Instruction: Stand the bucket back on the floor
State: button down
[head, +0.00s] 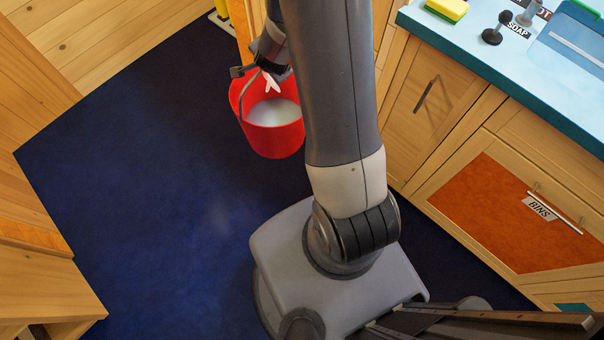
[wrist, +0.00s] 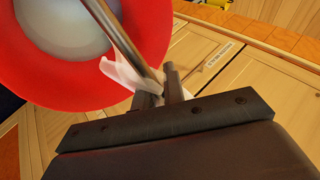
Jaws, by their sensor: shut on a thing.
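The red bucket (head: 272,138) is in front of my arm in the head view, with a pale whitish content or inside showing through its open top. It hangs from its metal handle below my gripper (head: 268,76). In the wrist view the bucket (wrist: 120,95) fills the upper left, and the grey handle (wrist: 122,38) runs down to my gripper (wrist: 165,95). My gripper is shut on the handle. A white, pointed thing shows beside the fingers. I cannot tell whether the bucket's base touches the floor.
The dark blue floor (head: 170,170) is open to the left of the bucket. Wooden cabinets with a blue counter (head: 480,60) stand on the right, including a drawer labelled BINS (head: 510,215). A wooden wall (head: 30,110) edges the floor on the left.

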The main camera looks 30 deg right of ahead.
jog(key=d+f+m+h+b, duration=0.1)
jog(key=d+f+b, duration=0.2)
jog(key=f+b, duration=0.6)
jog(key=d+f+m+g+h+b, duration=0.1)
jog(key=d+f+b, duration=0.3)
jog(key=f+b, duration=0.5)
jog(key=w+d+f+m+h+b, duration=0.1)
jog(key=d+f+m+b, duration=0.2)
jog(key=f+b, duration=0.7)
jog(key=shift+d+f, duration=0.3)
jog(key=shift+f, duration=7.75)
jog(key=c, duration=1.9)
grip_release()
jog(key=shift+s+f+g, duration=0.1)
jog(key=shift+f+g, duration=0.1)
jog(key=shift+g, duration=0.1)
jog(key=shift+c, duration=0.2)
jog(key=o, duration=0.4)
jog(key=shift+o, duration=0.2)
jog(key=shift+r, duration=0.1)
jog(key=p+v, duration=0.3)
jog(key=v, duration=0.9)
jog(key=shift+a+p, duration=0.2)
jog(key=shift+p, duration=0.15)
